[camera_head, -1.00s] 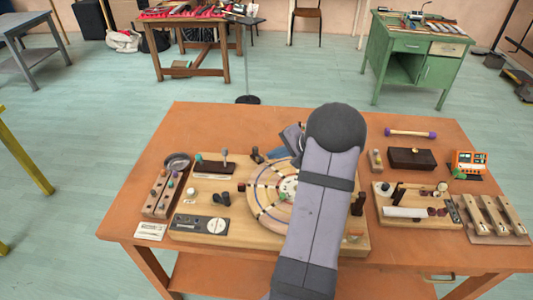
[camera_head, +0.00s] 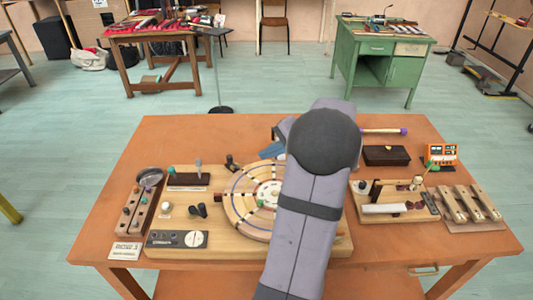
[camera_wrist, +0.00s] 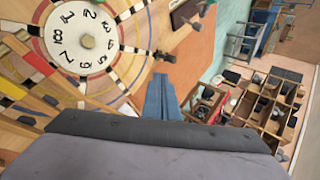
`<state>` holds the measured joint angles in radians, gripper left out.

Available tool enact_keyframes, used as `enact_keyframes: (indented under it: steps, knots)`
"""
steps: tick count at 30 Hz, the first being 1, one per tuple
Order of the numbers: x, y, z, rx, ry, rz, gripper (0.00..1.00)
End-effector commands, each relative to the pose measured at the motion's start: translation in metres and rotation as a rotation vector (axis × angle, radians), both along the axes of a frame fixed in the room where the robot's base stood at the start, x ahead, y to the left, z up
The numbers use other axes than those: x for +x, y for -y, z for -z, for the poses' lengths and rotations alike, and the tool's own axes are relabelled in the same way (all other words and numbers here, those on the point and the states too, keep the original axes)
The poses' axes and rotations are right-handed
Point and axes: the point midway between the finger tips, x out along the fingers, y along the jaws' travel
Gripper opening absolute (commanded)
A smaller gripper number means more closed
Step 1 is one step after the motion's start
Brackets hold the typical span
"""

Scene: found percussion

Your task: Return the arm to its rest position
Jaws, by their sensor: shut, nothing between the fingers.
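My grey arm (camera_head: 300,215) reaches up over the middle of the table in the head view, its rounded dark joint nearest the camera. My gripper (camera_wrist: 158,82) shows in the wrist view as blue fingers, close together and empty, beyond my grey housing. In the head view a blue part of it (camera_head: 272,150) shows left of the arm; the rest is hidden. It is near the far edge of the round numbered dial (camera_head: 240,190), apparently above the table, though the height is hard to tell. The arm hides the dial's right part.
The dial sits on a wooden board (camera_head: 160,222) with knobs and levers. On the right are another board (camera_head: 365,188), a dark box (camera_head: 386,155), an orange device (camera_head: 441,154) and a purple-ended stick (camera_head: 383,131). The orange table's (camera_head: 170,135) far left is clear.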

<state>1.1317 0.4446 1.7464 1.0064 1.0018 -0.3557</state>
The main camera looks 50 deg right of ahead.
Motion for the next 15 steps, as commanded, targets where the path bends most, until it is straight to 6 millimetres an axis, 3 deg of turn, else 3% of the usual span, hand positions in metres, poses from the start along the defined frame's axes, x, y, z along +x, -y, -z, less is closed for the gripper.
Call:
enact_keyframes:
  steps: [8, 11, 15]
  knots:
    - [0.003, -0.007, 0.001, -0.001, -0.009, -0.016, 0.00]
    - [0.008, -0.028, 0.003, -0.005, -0.041, -0.062, 0.00]
    - [0.014, -0.087, 0.011, -0.028, -0.130, -0.195, 0.00]
